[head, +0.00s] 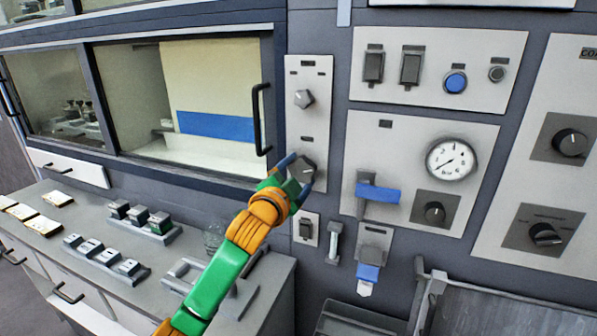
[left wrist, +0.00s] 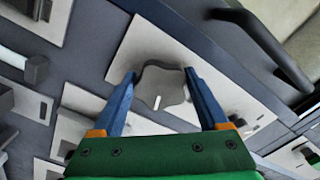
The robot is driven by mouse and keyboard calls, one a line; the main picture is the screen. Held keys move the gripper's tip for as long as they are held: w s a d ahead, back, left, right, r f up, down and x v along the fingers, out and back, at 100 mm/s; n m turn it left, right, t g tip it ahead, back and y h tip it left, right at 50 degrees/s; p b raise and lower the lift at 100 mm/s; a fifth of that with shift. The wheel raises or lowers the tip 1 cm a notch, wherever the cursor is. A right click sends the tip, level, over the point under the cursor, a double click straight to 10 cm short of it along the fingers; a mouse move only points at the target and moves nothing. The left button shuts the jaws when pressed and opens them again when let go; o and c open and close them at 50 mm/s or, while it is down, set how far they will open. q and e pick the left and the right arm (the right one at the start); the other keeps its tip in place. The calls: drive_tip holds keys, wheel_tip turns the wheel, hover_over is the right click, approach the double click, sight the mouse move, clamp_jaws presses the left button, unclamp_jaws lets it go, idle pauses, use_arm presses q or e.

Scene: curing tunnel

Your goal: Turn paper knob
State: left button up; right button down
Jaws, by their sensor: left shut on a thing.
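A grey lobed knob (head: 302,168) sits low on a narrow light panel (head: 316,120) right of the window. My left gripper (head: 296,175) reaches it, with its blue fingers on either side of the knob. In the left wrist view the knob (left wrist: 161,86) lies between the two fingers, with a white mark on its face pointing toward the gripper. My left gripper (left wrist: 160,76) is shut on this knob. A second similar knob (head: 304,98) is higher on the same panel. The panel labels are too small to read. My right gripper is out of view.
A dark door handle (head: 261,118) stands out just left of the knob panel. To the right are a blue lever (head: 378,193), a round gauge (head: 451,159) and other knobs. A bench (head: 105,225) with small blocks lies below left.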

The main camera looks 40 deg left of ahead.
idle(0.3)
use_arm(q)
drive_tip(key=o, duration=1.3)
drive_tip(key=shift+c, duration=0.2)
drive_tip(key=b+v, duration=0.2)
drive_tip(key=v, duration=0.5)
drive_tip(key=shift+f, duration=0.1)
